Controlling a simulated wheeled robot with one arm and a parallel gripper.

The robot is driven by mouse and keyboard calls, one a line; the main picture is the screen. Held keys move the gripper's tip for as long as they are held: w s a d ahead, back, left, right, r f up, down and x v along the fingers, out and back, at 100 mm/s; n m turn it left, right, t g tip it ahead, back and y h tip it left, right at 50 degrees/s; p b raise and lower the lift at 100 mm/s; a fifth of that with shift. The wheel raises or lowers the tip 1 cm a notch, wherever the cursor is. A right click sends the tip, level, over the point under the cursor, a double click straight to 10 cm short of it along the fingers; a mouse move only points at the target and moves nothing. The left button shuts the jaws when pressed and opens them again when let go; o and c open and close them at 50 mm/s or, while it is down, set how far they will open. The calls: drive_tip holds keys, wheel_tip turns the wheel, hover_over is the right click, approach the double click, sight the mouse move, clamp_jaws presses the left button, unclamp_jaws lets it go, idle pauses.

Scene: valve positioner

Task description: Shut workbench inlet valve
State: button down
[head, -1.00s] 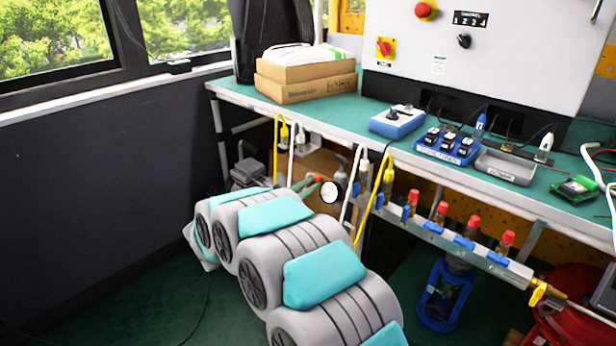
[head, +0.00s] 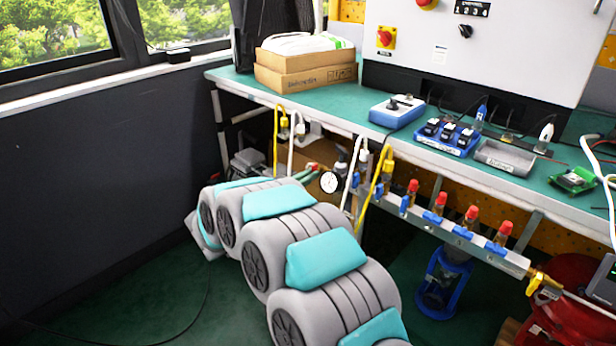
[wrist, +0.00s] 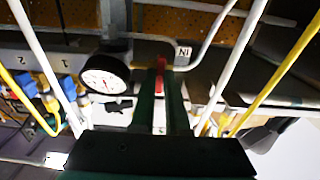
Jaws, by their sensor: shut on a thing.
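The inlet valve's red lever (wrist: 159,80) shows between the two dark green fingers of my gripper (wrist: 161,76) in the wrist view, beside a white "IN" label (wrist: 184,53). My gripper is shut on this lever, and the fingers hide much of the valve body. In the head view the red lever (head: 313,166) is a small spot under the workbench, at the far end of my grey and teal arm. A round white pressure gauge (wrist: 104,75) sits just left of the lever in the wrist view; it also shows in the head view (head: 329,182).
White and yellow hoses (head: 375,187) hang close by the gripper. A manifold with red-capped fittings and blue valves (head: 436,218) runs along the bench front. The workbench top (head: 235,90) is above the gripper. Open floor (head: 140,290) lies at left.

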idle(0.3)
drive_tip(key=c, duration=0.9)
unclamp_jaws()
drive_tip(key=shift+b+v, duration=0.45)
drive_tip(key=shift+v, duration=3.45)
